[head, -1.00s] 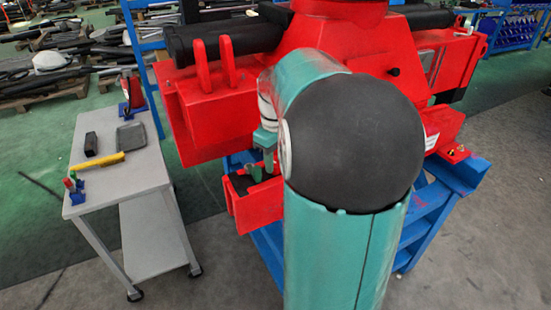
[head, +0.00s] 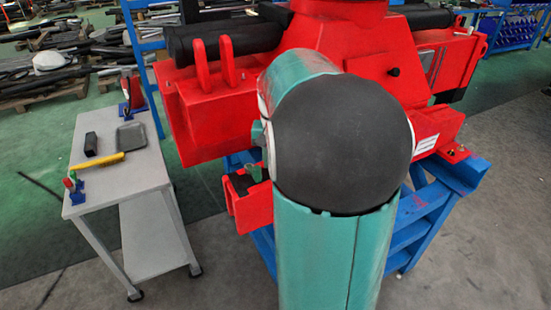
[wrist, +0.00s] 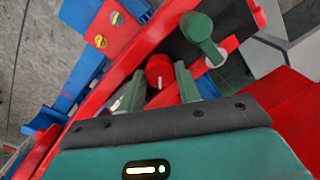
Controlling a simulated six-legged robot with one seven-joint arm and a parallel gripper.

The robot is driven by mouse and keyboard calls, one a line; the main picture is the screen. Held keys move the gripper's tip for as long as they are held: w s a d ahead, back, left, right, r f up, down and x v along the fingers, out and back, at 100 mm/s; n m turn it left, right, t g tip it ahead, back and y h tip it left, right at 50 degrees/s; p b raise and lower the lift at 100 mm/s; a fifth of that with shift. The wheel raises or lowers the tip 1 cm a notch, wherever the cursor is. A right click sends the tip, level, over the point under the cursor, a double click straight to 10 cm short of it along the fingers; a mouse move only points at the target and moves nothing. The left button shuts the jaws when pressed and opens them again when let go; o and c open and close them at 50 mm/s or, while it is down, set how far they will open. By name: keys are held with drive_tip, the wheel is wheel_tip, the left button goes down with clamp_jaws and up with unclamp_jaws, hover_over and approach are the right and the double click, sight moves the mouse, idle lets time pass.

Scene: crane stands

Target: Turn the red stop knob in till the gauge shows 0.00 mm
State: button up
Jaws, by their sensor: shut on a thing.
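The red stop knob (wrist: 159,70) shows in the wrist view with a pale mark on its face. My gripper (wrist: 160,78) has its two green fingers on either side of the knob, shut on it. A green lever (wrist: 199,28) with a pale end is just right of the knob, over a dark recess in the red machine part. In the head view my arm's dark joint hides most of the gripper, and the knob cannot be made out. I see no gauge reading in either view.
The red crane machine (head: 210,105) stands on a blue frame (head: 415,225). A grey trolley (head: 140,175) at left carries a yellow-handled tool (head: 97,160), a dark block (head: 91,143) and a grey tray (head: 131,134). The floor between trolley and frame is clear.

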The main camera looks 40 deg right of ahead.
drive_tip(key=m, duration=0.6)
drive_tip(key=shift+m, duration=0.4)
idle(0.3)
drive_tip(key=o, duration=0.7)
drive_tip(key=shift+r, duration=0.15)
wheel_tip(320, 180, up, 14)
drive_tip(key=shift+f, duration=0.2)
